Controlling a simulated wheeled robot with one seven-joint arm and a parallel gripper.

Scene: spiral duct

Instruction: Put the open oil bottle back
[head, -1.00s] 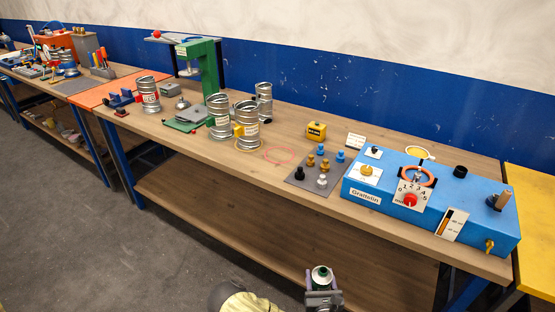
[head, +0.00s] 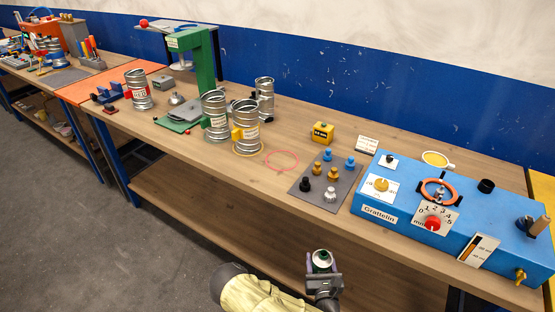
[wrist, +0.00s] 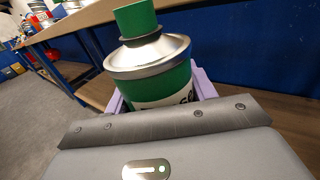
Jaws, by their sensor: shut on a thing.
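The oil bottle (head: 322,259) is green with a silver shoulder. In the wrist view the bottle (wrist: 150,62) has a narrow green top and part of a white label shows. I cannot tell whether its mouth is open. My gripper (head: 322,278) is shut on the bottle and holds it roughly upright in front of the bench's front edge. Lavender finger pads show on both sides of it in the wrist view. A thin red ring (head: 281,161) marks an empty spot on the wooden bench (head: 285,207).
Several metal cans (head: 247,136) stand left of the red ring. A grey mat (head: 337,180) with small knobs lies right of it, then a blue control box (head: 440,220). A yellow block (head: 322,132) sits behind. A green stand (head: 204,65) rises at the back left.

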